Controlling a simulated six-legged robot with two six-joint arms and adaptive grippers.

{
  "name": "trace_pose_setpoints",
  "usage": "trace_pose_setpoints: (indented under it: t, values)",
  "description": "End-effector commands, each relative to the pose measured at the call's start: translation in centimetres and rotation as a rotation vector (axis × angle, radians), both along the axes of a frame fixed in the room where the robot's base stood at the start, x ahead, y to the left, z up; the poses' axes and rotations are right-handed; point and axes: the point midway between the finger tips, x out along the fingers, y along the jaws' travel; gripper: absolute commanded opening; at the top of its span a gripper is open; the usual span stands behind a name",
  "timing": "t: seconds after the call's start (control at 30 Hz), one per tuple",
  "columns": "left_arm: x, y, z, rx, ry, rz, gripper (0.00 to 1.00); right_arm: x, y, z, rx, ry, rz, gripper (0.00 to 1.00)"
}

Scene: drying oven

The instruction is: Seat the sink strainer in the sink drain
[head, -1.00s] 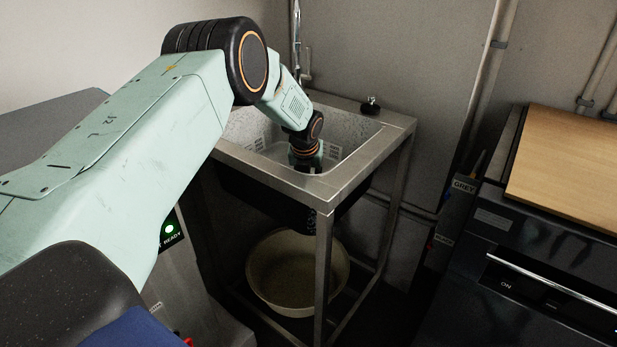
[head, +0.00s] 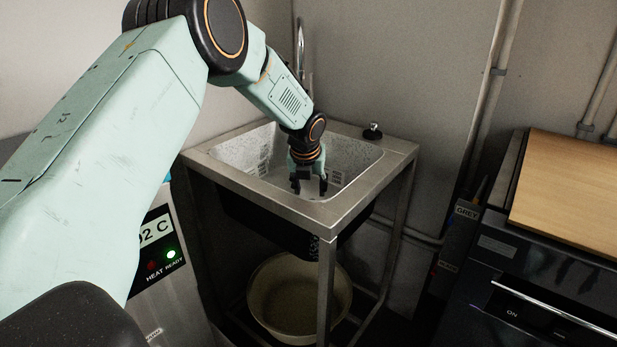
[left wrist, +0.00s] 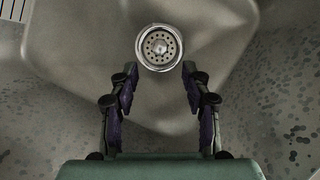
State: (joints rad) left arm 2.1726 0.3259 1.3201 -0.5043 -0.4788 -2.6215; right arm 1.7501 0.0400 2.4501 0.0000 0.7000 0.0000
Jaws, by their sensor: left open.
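The sink strainer (left wrist: 160,47) is a round metal disc with several holes and a raised middle. In the left wrist view it lies inside the shiny ring of the sink drain (left wrist: 140,46) and looks roughly centred and level; its exact depth is hard to tell. My left gripper (left wrist: 160,75) is open and empty, its two fingers apart just below the drain in that picture. In the head view my left gripper (head: 309,187) hangs inside the steel sink (head: 365,203), fingers pointing down. The drain is hidden there. My right gripper is not in view.
A black knob-like thing (head: 373,132) stands on the sink's back right rim beside the tap (head: 300,50). A cream basin (head: 300,320) is under the sink. A dark oven-like unit (head: 520,300) with a wooden board (head: 575,195) stands at the right.

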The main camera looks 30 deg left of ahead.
Motion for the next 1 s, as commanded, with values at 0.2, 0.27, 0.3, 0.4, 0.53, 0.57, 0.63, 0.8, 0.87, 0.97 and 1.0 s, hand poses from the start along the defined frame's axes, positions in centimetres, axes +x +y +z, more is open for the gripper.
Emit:
trace_pose_setpoints:
  t: [0.2,0.27,0.3,0.4,0.53,0.57,0.63,0.8,0.87,0.97,1.0]
  values:
    - [-1.1,-0.5,3.1,-0.001,-0.001,0.001,0.48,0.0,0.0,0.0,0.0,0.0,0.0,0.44]
    - [-1.3,-0.6,3.5,-0.001,0.0,0.0,0.48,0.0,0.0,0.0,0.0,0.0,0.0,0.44]
    - [-1.4,-0.6,3.7,0.0,0.0,0.0,0.48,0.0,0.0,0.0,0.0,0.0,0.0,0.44]
    - [-1.5,-0.7,4.1,0.0,-0.001,0.0,0.48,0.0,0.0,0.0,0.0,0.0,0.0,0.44]
    - [-1.6,-0.7,4.1,0.0,-0.001,0.001,0.48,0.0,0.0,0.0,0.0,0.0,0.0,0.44]
    - [-1.6,-0.7,4.1,0.0,0.0,0.001,0.48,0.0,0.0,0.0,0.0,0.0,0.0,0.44]
    - [-1.6,-0.7,4.1,0.0,0.0,0.001,0.48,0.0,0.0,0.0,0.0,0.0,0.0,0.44]
    - [-1.5,-0.7,4.1,0.0,0.0,0.0,0.48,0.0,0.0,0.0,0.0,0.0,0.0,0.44]
    - [-1.5,-0.7,4.1,0.0,0.0,0.0,0.48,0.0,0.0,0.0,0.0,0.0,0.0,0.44]
    - [-1.5,-0.7,4.1,0.0,0.0,0.0,0.48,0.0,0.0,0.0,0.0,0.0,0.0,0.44]
    - [-1.5,-0.7,4.2,0.0,0.0,0.0,0.48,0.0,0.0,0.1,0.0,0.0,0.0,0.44]
